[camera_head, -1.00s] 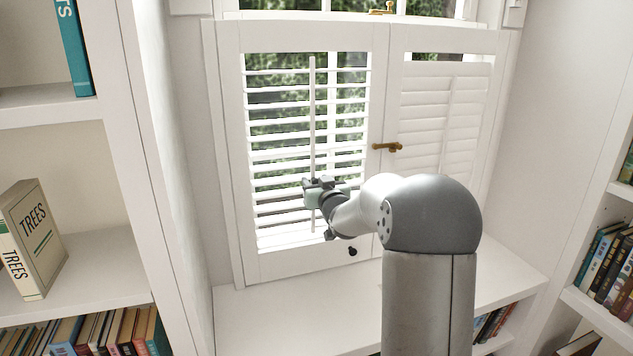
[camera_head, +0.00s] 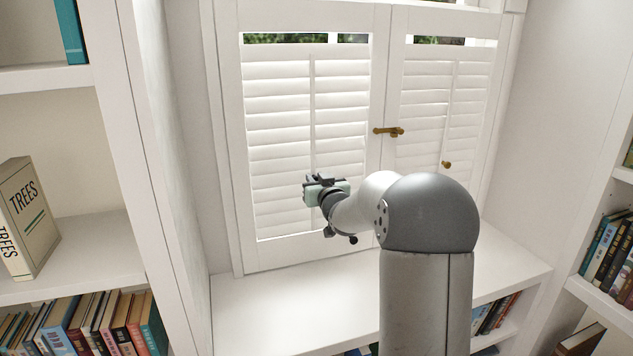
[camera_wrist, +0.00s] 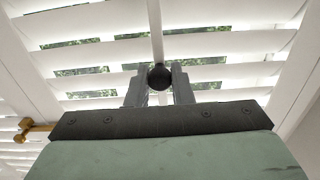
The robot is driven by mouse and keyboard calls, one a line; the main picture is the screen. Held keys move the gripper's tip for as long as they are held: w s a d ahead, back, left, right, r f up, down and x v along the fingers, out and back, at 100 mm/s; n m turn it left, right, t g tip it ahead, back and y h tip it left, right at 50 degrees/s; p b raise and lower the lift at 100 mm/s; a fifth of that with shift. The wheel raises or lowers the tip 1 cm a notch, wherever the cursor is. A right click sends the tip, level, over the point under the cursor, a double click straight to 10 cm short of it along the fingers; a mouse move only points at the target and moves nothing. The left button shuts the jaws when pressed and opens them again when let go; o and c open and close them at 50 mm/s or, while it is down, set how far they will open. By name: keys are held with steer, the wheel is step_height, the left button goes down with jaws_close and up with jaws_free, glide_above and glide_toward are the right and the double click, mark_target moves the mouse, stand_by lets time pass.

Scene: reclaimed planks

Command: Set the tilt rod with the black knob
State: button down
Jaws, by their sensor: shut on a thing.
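The tilt rod (camera_head: 312,110) runs down the middle of the left shutter panel; its lower part is hidden behind my gripper (camera_head: 325,190). In the wrist view the rod (camera_wrist: 155,30) ends in a round black knob (camera_wrist: 159,77). My gripper (camera_wrist: 159,90) is shut on this knob, one finger on each side. In the head view the knob is hidden by the gripper. The left panel's slats (camera_head: 275,130) look flat and closed from the front. In the wrist view, from below, greenery shows through narrow gaps between slats.
The right shutter panel has closed slats and its own rod with a brass knob (camera_head: 447,165). A brass latch (camera_head: 388,131) sits between the panels. The white sill (camera_head: 290,300) below is clear. Bookshelves stand on both sides, with a TREES book (camera_head: 28,215) at left.

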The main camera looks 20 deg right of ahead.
steer(key=shift+f+b, duration=0.35)
steer(key=shift+f, duration=0.55)
steer(key=shift+r, duration=0.1)
steer(key=c, duration=1.3)
jaws_free()
steer(key=shift+o, duration=0.2)
steer(key=shift+s, duration=0.15)
steer(key=s+a, duration=0.2)
steer(key=s, duration=1.5)
